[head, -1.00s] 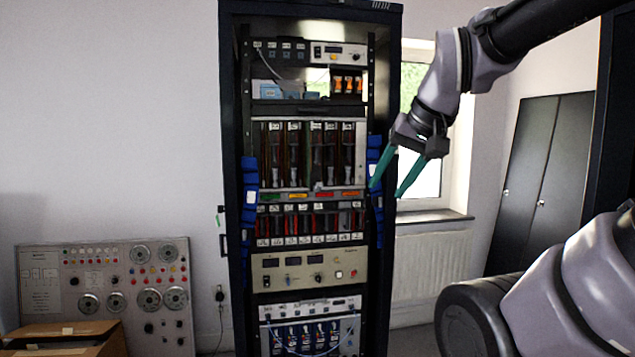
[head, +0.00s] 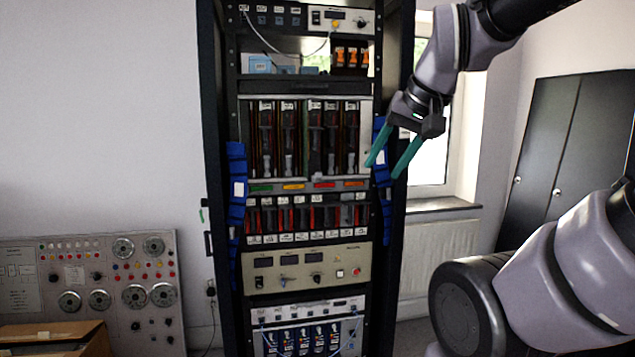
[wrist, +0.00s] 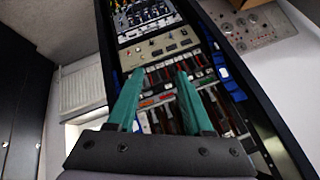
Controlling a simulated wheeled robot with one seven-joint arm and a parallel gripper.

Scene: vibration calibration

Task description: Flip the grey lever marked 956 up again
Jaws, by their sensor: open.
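The tall black rack (head: 213,150) holds a panel of long grey-handled levers (head: 289,163) with white tags above. Below it is a row of shorter red and grey levers (head: 300,217) with white tags underneath. The tags are too small to read, so I cannot tell which lever is marked 956. My gripper (head: 381,169) is open and empty, with two green fingers in front of the rack's right edge, beside the upper lever panel. In the wrist view the fingers (wrist: 160,73) are spread, pointing towards the lever rows, which appear upside down.
A beige instrument panel (head: 330,268) sits below the levers. A grey control board (head: 100,290) and an open cardboard box (head: 55,340) stand at left. A dark cabinet (head: 560,150) is at right.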

